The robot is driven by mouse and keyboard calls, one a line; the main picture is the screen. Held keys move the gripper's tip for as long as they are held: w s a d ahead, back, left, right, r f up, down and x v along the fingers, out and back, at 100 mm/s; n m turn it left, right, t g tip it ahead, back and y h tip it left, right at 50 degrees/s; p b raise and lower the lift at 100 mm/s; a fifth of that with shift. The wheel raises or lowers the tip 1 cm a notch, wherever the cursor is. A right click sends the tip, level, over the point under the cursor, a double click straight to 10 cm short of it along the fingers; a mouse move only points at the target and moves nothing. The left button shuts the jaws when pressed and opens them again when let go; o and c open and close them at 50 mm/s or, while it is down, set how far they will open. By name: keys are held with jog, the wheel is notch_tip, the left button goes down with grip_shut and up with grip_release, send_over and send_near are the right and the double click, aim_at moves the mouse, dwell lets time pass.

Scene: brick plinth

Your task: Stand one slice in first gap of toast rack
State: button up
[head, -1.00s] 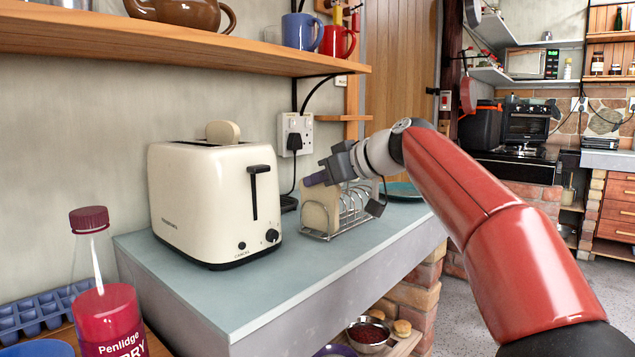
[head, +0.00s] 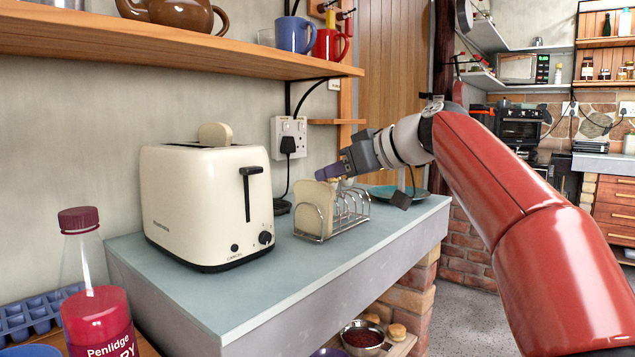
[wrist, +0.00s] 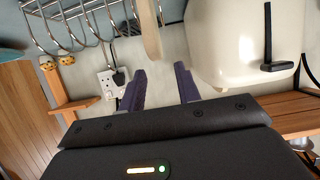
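A pale bread slice (head: 315,207) stands upright at the toaster-side end of the wire toast rack (head: 345,219), in what looks like its first gap. My gripper (head: 326,173) is just above the slice's top. In the wrist view, my gripper (wrist: 160,87) has its two purple fingers apart with nothing between them. The slice (wrist: 152,35) shows edge-on beyond the fingertips, beside the rack wires (wrist: 75,28). The cream toaster (head: 192,205) stands left of the rack, with a second slice (head: 215,134) sticking out of its top.
A teal plate (head: 392,193) lies behind the rack under my wrist. A wooden shelf (head: 180,47) with mugs and a teapot hangs above. A plugged socket (head: 289,138) is on the wall. The counter (head: 215,300) is clear in front.

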jog(key=v, duration=0.6)
jog(key=shift+a, duration=0.1)
jog(key=s+d+f+m+g+h, duration=0.1)
jog(key=s+d+f+m+h, duration=0.2)
jog(key=s+f, duration=0.6)
jog(key=s+d+f+m+h, duration=0.3)
jog(key=s+f, duration=0.7)
jog(key=f, duration=0.6)
jog(key=s+d+f+m+g+h, duration=0.1)
jog(key=s+d+f+m+h, duration=0.2)
jog(key=s+f, duration=0.6)
notch_tip(320, 180, down, 3)
jog(key=shift+s+d+f+m+g+h, duration=0.2)
jog(key=shift+s+m+g+h, duration=0.1)
jog(key=shift+m+h, duration=0.45)
jog(key=shift+a, duration=0.1)
